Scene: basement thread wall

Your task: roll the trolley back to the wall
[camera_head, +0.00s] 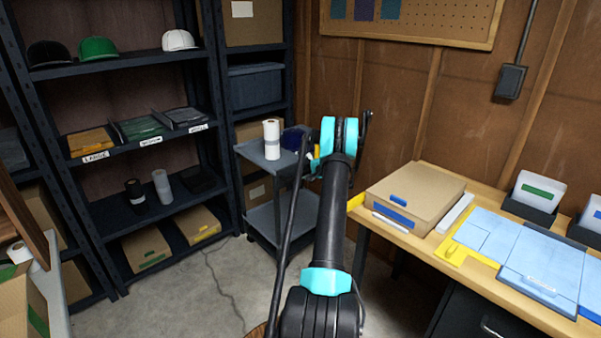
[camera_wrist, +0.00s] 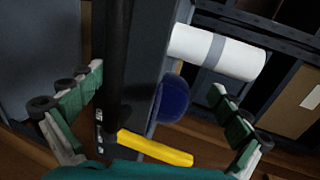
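The trolley (camera_head: 262,216) is a grey two-shelf cart standing on the floor between the dark shelving and the wooden wall. A white roll with a grey band (camera_head: 272,139) stands on its top shelf, and a dark blue round thing (camera_head: 293,138) is beside it. Both also show in the wrist view, the roll (camera_wrist: 215,53) and the blue thing (camera_wrist: 173,99). My gripper (camera_wrist: 156,81) is open, its fingers spread wide. A dark bar (camera_wrist: 113,60) and a yellow piece (camera_wrist: 155,149) show between the fingers. I cannot tell whether anything touches. My arm hides the trolley's right side.
Dark shelving (camera_head: 150,137) with caps, bins and boxes stands left and behind the trolley. A wooden workbench (camera_head: 480,275) with a cardboard box (camera_head: 415,190) and blue folders is on the right. A cable (camera_head: 222,285) lies on the open concrete floor at left.

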